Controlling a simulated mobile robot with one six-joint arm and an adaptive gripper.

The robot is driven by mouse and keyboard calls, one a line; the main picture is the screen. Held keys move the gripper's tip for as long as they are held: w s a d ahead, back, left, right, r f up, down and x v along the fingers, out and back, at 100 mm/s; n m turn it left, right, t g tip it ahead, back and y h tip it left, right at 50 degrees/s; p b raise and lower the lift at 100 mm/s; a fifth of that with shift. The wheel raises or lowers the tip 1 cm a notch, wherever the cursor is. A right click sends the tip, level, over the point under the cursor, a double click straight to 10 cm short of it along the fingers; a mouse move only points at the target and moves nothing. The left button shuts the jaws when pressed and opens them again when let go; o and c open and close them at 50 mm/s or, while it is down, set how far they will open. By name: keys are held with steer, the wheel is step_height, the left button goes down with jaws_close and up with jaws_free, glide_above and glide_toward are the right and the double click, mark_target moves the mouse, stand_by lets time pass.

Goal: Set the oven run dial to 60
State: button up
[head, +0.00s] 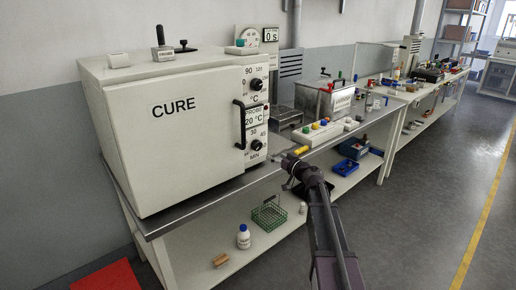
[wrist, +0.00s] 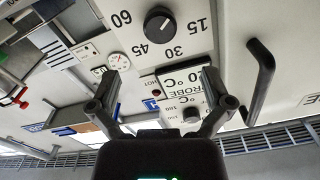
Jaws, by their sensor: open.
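The white oven marked CURE (head: 160,130) stands on the bench at the left. Its run dial (head: 256,145) is a black knob low on the right-hand panel, above the word MIN. In the wrist view, which is upside down, the run dial (wrist: 160,25) shows near the top with 15, 30, 45 and 60 around it. A pale line crosses the knob; I cannot tell which number it marks. My gripper (head: 291,160) is low and right of the dial, apart from it. In the wrist view my gripper's (wrist: 160,84) fingers are spread and empty, with the dial beyond their tips.
A second dial (head: 257,84) for temperature sits higher on the panel, above a PROBE 20 °C display (head: 254,117). The black door handle (head: 239,124) sticks out left of the dials. A block with coloured buttons (head: 318,131) stands on the bench to the right.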

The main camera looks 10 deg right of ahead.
mark_target(259, 147)
steer(key=x, duration=1)
steer(key=shift+w+a, duration=0.2)
steer(key=shift+w, duration=0.05)
steer(key=c, duration=1.1)
